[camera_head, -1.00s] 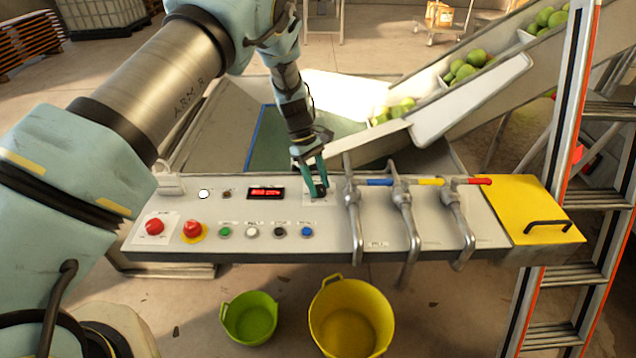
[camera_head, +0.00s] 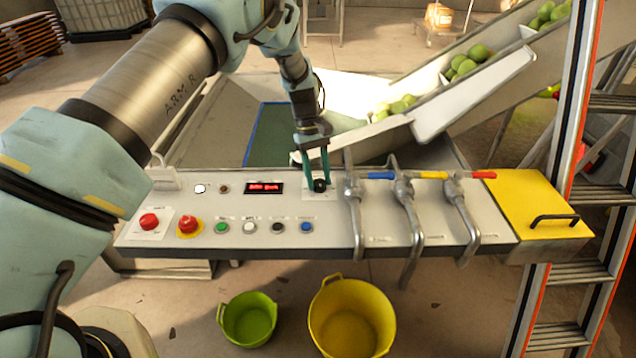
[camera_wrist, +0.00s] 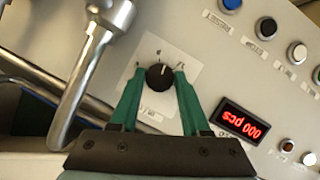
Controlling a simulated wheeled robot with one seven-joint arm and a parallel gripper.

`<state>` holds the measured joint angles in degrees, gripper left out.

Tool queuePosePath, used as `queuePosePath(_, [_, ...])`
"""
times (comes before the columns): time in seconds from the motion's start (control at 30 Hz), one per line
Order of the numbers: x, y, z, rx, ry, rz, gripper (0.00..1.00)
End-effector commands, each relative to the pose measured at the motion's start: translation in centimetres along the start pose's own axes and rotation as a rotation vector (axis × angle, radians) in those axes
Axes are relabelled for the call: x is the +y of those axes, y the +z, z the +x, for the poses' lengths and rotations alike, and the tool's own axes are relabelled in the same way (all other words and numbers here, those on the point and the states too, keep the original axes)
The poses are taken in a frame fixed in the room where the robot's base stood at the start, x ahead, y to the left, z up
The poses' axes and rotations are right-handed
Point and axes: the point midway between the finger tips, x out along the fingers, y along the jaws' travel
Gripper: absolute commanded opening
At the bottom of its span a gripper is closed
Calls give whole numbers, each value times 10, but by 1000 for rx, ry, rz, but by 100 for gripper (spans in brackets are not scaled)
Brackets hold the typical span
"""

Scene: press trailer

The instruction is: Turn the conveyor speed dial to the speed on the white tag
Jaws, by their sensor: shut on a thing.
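The speed dial is a small black knob (camera_head: 319,185) on a white plate near the panel's back edge. It shows larger in the wrist view (camera_wrist: 158,77), with a pale pointer mark toward the top of that picture. My gripper (camera_head: 316,181) is shut on the dial, one green finger at each side. In the wrist view the fingertips (camera_wrist: 159,73) flank the knob. I cannot make out a written speed on any white tag.
Metal levers (camera_head: 353,205) stand just right of the dial, close to my gripper. Buttons (camera_head: 249,227) and a red emergency stop (camera_head: 188,224) are at the front left. A yellow cover (camera_head: 535,205) and ladder (camera_head: 575,150) are at the right. A conveyor (camera_head: 475,92) rises behind.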

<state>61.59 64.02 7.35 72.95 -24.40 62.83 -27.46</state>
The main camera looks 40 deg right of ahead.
Motion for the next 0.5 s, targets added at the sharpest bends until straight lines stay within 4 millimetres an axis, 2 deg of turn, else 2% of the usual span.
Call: queuePosePath(0.5, [4, 0, 2, 2, -175, 425, 0])
